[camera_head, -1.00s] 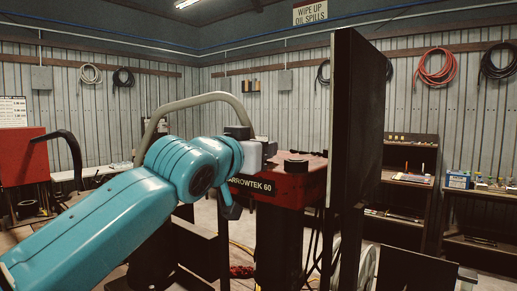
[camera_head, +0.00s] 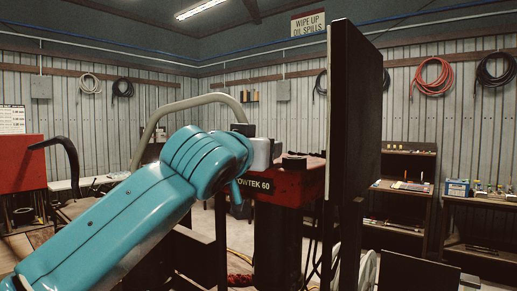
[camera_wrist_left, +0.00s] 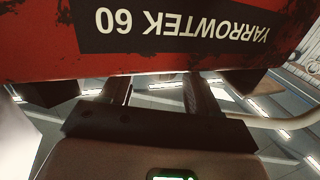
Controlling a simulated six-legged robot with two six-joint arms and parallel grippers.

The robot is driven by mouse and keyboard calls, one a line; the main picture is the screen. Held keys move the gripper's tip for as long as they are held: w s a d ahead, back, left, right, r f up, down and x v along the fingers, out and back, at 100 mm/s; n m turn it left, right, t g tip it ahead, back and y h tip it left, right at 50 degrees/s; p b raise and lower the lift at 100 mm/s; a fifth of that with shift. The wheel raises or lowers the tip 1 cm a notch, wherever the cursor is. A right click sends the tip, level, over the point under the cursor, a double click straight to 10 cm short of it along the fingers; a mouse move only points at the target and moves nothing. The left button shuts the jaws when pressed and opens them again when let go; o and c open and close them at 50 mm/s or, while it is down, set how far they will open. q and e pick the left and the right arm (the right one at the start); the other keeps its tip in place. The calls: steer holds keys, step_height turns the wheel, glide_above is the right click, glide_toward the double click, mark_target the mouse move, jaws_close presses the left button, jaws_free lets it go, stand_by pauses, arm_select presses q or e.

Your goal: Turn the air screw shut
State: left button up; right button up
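The red crimper body (camera_head: 300,190) stands ahead in the head view, with its black "YARROWTEK 60" label partly covered by my teal left arm. The same red face (camera_wrist_left: 50,40) fills the top of the left wrist view, its label upside down. My left gripper (camera_wrist_left: 147,90) has its two dark fingers well apart, reaching to the lower edge of the red body; their tips are hidden there. I see nothing between the fingers. I cannot make out the air screw in either view. My right gripper is not in view.
A tall dark panel (camera_head: 355,130) stands just right of the crimper. A curved grey tube (camera_head: 190,103) arches behind my arm. A low black round part (camera_head: 294,161) sits on the crimper's top. Shelves (camera_head: 405,190) stand at the back right.

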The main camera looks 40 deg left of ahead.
arm_select(q)
steer(key=b+v, duration=0.4)
steer(key=v, duration=1.2)
steer(key=shift+s+b, duration=0.15)
steer(key=shift+b, duration=0.2)
steer(key=shift+d, duration=0.15)
